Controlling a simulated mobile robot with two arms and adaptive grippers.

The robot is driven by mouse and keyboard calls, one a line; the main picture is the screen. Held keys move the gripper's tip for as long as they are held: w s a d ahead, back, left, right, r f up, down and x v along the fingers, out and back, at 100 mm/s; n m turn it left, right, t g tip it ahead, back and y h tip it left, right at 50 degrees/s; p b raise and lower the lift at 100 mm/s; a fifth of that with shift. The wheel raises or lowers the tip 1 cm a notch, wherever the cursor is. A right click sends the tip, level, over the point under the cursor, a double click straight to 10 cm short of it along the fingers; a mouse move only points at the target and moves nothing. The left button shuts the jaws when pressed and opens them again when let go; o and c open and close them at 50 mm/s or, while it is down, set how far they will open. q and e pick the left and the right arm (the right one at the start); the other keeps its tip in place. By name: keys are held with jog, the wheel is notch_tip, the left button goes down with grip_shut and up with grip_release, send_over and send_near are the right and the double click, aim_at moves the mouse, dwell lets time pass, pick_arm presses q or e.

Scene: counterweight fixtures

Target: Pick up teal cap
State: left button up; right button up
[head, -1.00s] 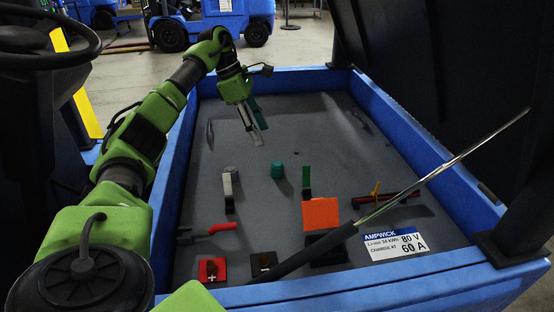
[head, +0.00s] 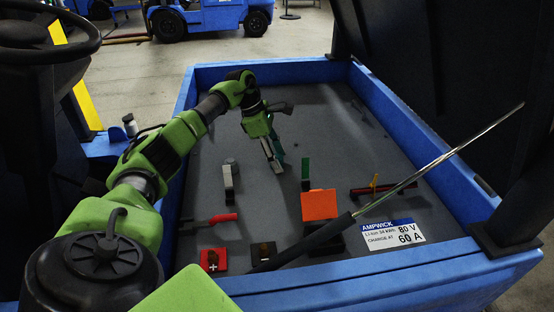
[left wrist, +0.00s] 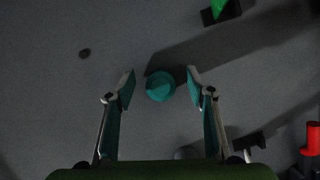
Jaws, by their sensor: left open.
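The teal cap (left wrist: 160,86) is a small round piece on the grey floor of the blue bin. In the left wrist view it lies between the two fingertips, with a gap on each side. My left gripper (left wrist: 160,80) is open, its teal-padded fingers on either side of the cap. In the head view my left gripper (head: 273,163) points down at the middle of the bin floor and hides the cap or blends with it. How far the fingertips are above the floor is hard to tell. My right gripper is not in view.
Near the cap stand a grey-topped piece (head: 228,174) and a green upright tab (head: 305,171). An orange plate (head: 319,205), a red-handled lever (head: 222,218) and a red block (head: 213,261) are closer. A long rod (head: 440,167) slants over the right side. Blue walls (head: 425,157) enclose the bin.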

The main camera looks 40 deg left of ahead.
pick_arm(q)
jog(key=c, duration=0.8)
